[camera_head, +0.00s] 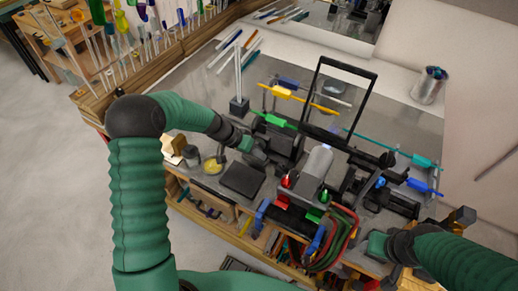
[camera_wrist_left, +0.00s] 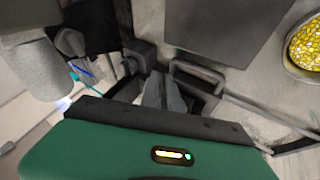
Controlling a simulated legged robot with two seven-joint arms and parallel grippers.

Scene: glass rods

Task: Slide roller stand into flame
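The dark roller stand (camera_head: 282,143) sits on the grey bench left of the burner, near a green-marked rod. The burner's pale grey barrel (camera_head: 318,162) stands mid-bench with a faint bluish flame glow (camera_head: 327,147) at its top. The barrel also shows in the left wrist view (camera_wrist_left: 35,70), with a pale glow at its end. My left gripper (camera_head: 258,157) is at the stand's near left side, low over the bench. In the left wrist view its grey fingers (camera_wrist_left: 163,95) are beside a dark bar handle (camera_wrist_left: 198,78); a grip is unclear. My right gripper (camera_head: 376,246) is at the bench's front right.
A black frame handle (camera_head: 347,68) rises behind the burner. A second dark stand (camera_head: 388,200) is to its right. Several colored rods cross the bench. A dark square plate (camera_head: 242,180) and yellow dish (camera_head: 212,167) lie near my left forearm. Red and green hoses hang in front.

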